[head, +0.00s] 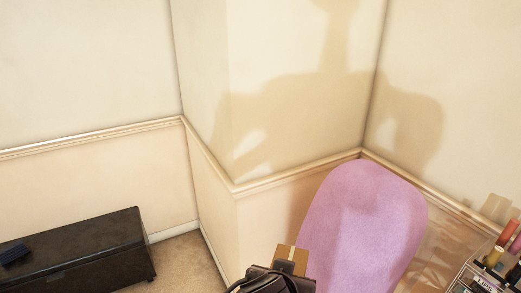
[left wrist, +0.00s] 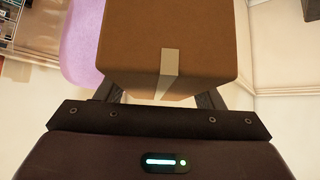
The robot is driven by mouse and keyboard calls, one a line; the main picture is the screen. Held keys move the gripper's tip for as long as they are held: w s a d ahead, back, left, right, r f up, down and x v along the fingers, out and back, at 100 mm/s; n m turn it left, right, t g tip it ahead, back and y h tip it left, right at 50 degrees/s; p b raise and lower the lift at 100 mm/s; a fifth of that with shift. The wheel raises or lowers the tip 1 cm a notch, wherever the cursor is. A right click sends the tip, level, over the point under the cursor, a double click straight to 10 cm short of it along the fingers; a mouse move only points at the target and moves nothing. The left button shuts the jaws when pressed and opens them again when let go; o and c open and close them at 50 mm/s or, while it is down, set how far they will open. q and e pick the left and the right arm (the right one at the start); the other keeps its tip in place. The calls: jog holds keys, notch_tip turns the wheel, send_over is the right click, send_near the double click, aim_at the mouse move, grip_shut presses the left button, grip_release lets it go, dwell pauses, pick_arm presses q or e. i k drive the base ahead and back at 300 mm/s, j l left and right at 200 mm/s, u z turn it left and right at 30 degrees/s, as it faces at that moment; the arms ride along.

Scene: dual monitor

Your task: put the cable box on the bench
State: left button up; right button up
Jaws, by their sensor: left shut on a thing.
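The cable box, a brown cardboard box with a pale tape strip, shows at the bottom centre of the head view (head: 299,258) and fills the upper middle of the left wrist view (left wrist: 165,45). My left gripper (head: 284,268) is shut on it and holds it up; its fingertips are partly hidden by the box. The bench, a low dark chest-like piece (head: 90,240), stands against the wall at the lower left of the head view, apart from the box and to its left. My right gripper is not in view.
A small dark object (head: 14,254) lies on the bench's left part; the top to its right is bare. A pink chair back (head: 360,225) rises right of my gripper. A rack with small bottles (head: 490,268) is at the lower right. A wall corner juts out between bench and chair.

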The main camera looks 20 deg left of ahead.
aim_at(58, 243)
jog(key=i+j+u, duration=0.15)
jog(key=i+j, duration=0.15)
jog(key=j, duration=0.3)
jog(key=i+j+u, duration=0.1)
jog(key=i+j, duration=0.2)
jog(key=j, duration=0.3)
jog(key=i+j+u, duration=0.15)
jog(key=i+j, duration=0.2)
jog(key=j, duration=0.2)
jog(key=i+j+u, duration=0.1)
jog(key=i+j, duration=0.25)
jog(key=j, duration=0.15)
jog(key=i+j+u, duration=0.1)
jog(key=j, duration=0.35)
jog(key=i+j, duration=0.1)
jog(key=j, duration=0.3)
jog(key=i+j+u, duration=0.15)
jog(key=j, duration=0.3)
jog(key=i+j, duration=0.1)
jog(key=j, duration=0.35)
jog(key=i+j+u, duration=0.15)
jog(key=j, duration=0.25)
jog(key=i+j+u, duration=0.1)
jog(key=j, duration=0.3)
